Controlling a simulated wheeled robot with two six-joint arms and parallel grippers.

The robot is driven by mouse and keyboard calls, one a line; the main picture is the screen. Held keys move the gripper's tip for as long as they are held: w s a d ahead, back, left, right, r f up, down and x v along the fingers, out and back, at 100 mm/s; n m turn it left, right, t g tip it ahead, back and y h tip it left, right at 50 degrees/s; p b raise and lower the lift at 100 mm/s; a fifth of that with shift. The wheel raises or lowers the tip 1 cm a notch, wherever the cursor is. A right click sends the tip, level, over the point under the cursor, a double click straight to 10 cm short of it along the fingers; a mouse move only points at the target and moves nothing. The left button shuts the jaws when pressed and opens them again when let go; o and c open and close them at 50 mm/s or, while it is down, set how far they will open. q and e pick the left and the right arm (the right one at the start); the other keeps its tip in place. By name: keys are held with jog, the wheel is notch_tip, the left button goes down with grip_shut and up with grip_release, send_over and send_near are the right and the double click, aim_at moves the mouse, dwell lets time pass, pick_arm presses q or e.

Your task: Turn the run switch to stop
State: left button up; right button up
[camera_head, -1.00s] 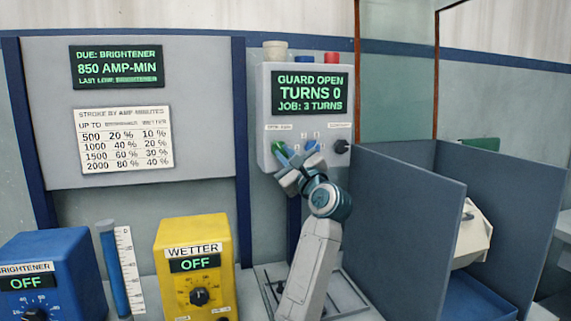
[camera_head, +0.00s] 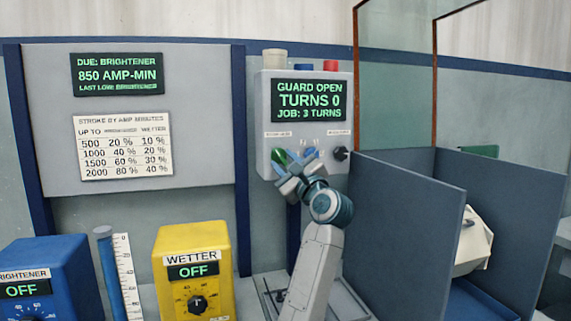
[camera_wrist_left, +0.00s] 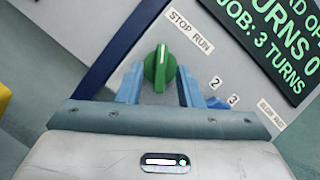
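The run switch (camera_wrist_left: 160,68) is a green knob under a STOP RUN label (camera_wrist_left: 190,31) in the left wrist view. Its white mark points to the picture's top, nearer the word STOP. In the head view the switch (camera_head: 279,155) shows partly behind my gripper, low on the grey control box (camera_head: 263,110). My left gripper (camera_head: 297,161) is at the box front. In the wrist view its blue fingers (camera_wrist_left: 160,75) are apart, one on each side of the knob. I cannot tell whether they touch it. My right gripper is in neither view.
A black knob (camera_head: 340,153) sits right of the switch. Coloured buttons top the box. A grey-blue partition (camera_head: 405,225) stands close on the right. The yellow wetter unit (camera_head: 222,255) and blue brightener unit (camera_head: 75,260) stand left, with a blue cylinder (camera_head: 108,270) between them.

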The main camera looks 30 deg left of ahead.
pick_arm(q)
jog(key=shift+d, duration=0.1)
